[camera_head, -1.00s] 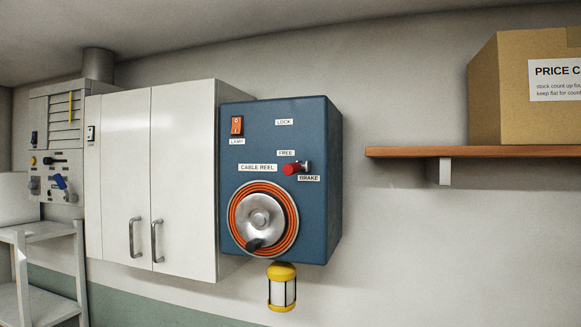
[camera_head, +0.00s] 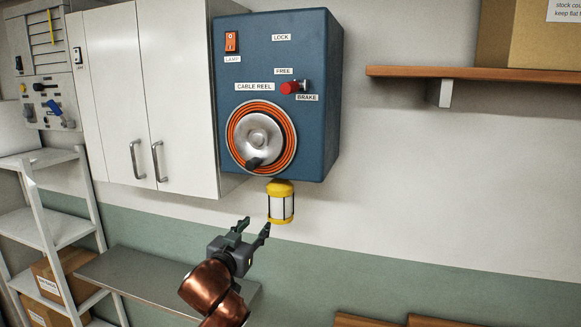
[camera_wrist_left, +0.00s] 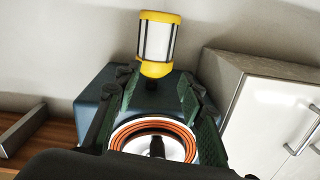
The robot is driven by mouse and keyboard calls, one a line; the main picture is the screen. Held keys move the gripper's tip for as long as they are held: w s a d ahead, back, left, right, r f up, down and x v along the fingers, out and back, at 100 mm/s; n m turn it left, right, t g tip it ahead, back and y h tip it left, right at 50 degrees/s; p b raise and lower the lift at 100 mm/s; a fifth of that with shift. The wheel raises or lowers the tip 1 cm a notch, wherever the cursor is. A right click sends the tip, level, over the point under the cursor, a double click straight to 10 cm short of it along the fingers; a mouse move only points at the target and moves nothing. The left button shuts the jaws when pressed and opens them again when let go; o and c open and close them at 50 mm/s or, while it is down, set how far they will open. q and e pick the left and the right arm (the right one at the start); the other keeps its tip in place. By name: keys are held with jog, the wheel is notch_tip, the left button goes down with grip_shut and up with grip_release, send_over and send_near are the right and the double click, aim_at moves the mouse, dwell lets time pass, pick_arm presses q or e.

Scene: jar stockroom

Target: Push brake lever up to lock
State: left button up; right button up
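The brake lever (camera_head: 290,88) has a red knob on a short metal stub and sits on the right of the blue cable reel box (camera_head: 325,120). It is beside the BRAKE label and just under the FREE label (camera_head: 284,71); the LOCK label (camera_head: 281,37) is higher up. My left gripper (camera_head: 256,225) is open and empty, below the box and in front of the wall. In the left wrist view its spread fingers (camera_wrist_left: 158,95) frame the orange cable reel (camera_wrist_left: 118,137); the lever cannot be made out there. My right gripper is not in view.
A yellow-capped lamp (camera_head: 281,203) hangs under the box, close to my left gripper. A white cabinet (camera_head: 180,90) adjoins the box on the left. A wooden shelf (camera_head: 480,73) with a carton (camera_head: 520,40) is at right. A grey bench (camera_head: 130,270) lies below left.

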aim_at(285, 93)
pick_arm(q)
jog(key=s+d+r+m+t+h, duration=0.1)
jog(key=s+d+r, duration=0.2)
jog(key=r, duration=0.9)
jog(key=s+d+r+t+h, duration=0.1)
jog(key=s+d+r+t, duration=0.15)
jog(key=r, duration=0.85)
jog(key=s+d+r+m+h, duration=0.15)
jog(key=s+r, duration=0.25)
jog(key=r, duration=0.8)
jog(key=shift+n, duration=0.35)
jog(key=p+x, duration=0.2)
jog(key=x, duration=0.4)
jog(key=shift+w+d+f+p, duration=0.1)
jog(key=shift+w+d+p, duration=0.05)
jog(key=shift+d+p, duration=0.15)
jog(key=shift+w+d, duration=0.15)
jog(key=shift+w, duration=0.35)
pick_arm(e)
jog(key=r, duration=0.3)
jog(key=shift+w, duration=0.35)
pick_arm(q)
jog(key=shift+c, duration=0.7)
grip_shut()
